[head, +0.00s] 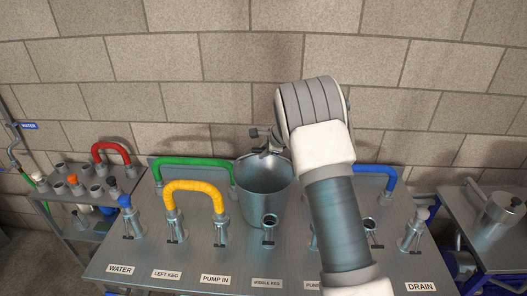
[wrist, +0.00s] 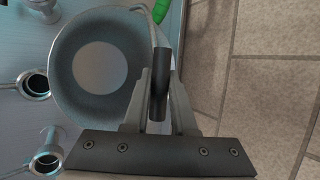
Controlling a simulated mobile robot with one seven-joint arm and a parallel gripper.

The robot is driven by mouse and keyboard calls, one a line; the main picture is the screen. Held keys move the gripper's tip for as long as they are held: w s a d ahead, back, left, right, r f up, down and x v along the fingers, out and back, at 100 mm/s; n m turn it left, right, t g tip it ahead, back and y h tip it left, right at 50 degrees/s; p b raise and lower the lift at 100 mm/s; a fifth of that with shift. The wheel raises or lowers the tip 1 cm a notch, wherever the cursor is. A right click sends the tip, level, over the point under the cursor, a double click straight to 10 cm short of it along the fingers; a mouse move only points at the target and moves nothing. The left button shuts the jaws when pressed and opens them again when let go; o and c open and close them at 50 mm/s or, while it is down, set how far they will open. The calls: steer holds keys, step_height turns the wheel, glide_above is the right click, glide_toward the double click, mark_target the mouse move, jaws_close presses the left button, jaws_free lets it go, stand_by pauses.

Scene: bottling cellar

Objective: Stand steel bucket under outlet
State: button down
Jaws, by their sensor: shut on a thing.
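The steel bucket (head: 262,205) is upright and empty over the middle of the steel panel, behind the middle keg port (head: 270,222). I cannot tell whether its base touches the panel. In the wrist view, I look down into the bucket (wrist: 65,75). My gripper (head: 265,143) is at the bucket's back rim, partly hidden by my arm. In the wrist view, my gripper (wrist: 158,105) is shut on the dark grip (wrist: 159,75) of the bucket's wire handle. I cannot make out which fitting is the outlet.
The labelled panel (head: 150,250) carries several upright ports with valves. A yellow hose (head: 194,186) and a green hose (head: 190,162) arch left of the bucket, a blue hose (head: 378,171) right. A pot (head: 501,208) stands on the right table. A brick wall is close behind.

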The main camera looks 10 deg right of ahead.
steer(key=c, duration=1.1)
jaws_free()
steer(key=shift+f, duration=0.1)
steer(key=o, duration=0.4)
